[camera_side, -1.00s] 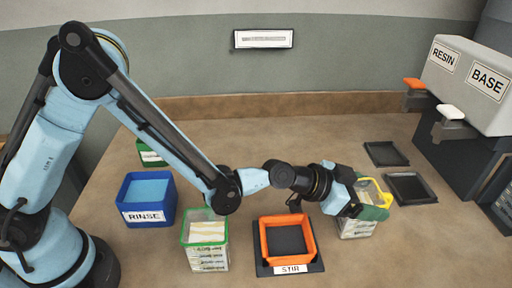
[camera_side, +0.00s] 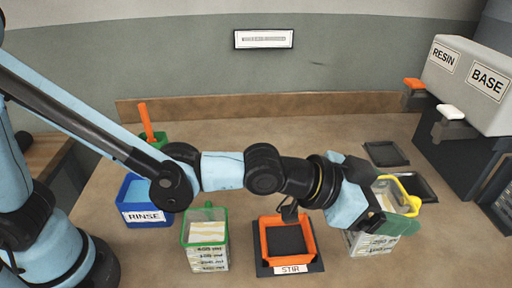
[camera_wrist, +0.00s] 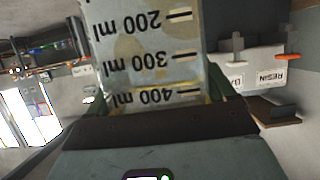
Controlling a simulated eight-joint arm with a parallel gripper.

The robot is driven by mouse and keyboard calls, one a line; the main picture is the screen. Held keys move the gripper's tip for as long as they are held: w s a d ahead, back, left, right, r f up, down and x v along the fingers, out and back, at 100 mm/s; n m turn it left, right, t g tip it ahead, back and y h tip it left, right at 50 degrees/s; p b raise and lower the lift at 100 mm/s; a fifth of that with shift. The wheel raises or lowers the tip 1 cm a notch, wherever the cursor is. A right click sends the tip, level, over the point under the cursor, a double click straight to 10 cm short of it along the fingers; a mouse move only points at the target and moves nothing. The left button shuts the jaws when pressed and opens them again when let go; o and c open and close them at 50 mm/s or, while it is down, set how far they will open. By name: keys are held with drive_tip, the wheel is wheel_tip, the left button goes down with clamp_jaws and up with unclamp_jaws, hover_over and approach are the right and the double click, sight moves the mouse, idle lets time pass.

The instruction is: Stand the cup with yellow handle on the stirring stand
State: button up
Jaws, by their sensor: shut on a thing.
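The clear cup with the yellow handle (camera_side: 408,196) is in my gripper (camera_side: 385,220), to the right of the stirring stand. My gripper is shut on the cup, with green fingers on its sides. The cup looks upright; I cannot tell how high its base is above the table. In the wrist view the cup wall (camera_wrist: 150,45) with its ml marks fills the upper middle, between the fingers. The stirring stand (camera_side: 263,270) is a dark base labelled STIR with an orange square frame (camera_side: 264,245); the frame is empty.
A clear cup with a green rim (camera_side: 206,240) stands left of the stand. A blue RINSE tub (camera_side: 135,195) and a green container with an orange stick (camera_side: 147,122) are farther left. Dark pads (camera_side: 385,153) and the RESIN and BASE dispenser (camera_side: 465,85) are at the right.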

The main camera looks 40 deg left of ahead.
drive_tip(key=shift+s+d+r, duration=0.25)
drive_tip(key=shift+s+r, duration=0.15)
drive_tip(key=shift+s, duration=0.15)
drive_tip(key=shift+r, duration=0.3)
drive_tip(key=r, duration=0.3)
drive_tip(key=shift+s, duration=0.2)
drive_tip(key=shift+a+f+n+t+y, duration=0.2)
drive_tip(key=shift+f+n+t+y, duration=0.15)
drive_tip(key=shift+f, duration=0.2)
drive_tip(key=shift+a+f+n+t+y, duration=0.25)
drive_tip(key=shift+f+n, duration=0.1)
drive_tip(key=shift+f, duration=0.15)
drive_tip(key=a+f+n+t+y, duration=0.2)
drive_tip(key=a+n+y, duration=0.1)
drive_tip(key=shift+f+y, duration=0.4)
drive_tip(key=s+a+r+n+g+y, duration=0.25)
drive_tip(key=a+r+n+y, duration=0.35)
drive_tip(key=a+n+y, duration=0.65)
wheel_tip(320, 180, down, 9)
drive_tip(key=d+n+y, duration=0.1)
drive_tip(key=shift+w+d+g+y, duration=0.3)
drive_tip(key=shift+d+g+y, duration=0.05)
drive_tip(key=shift+d, duration=0.05)
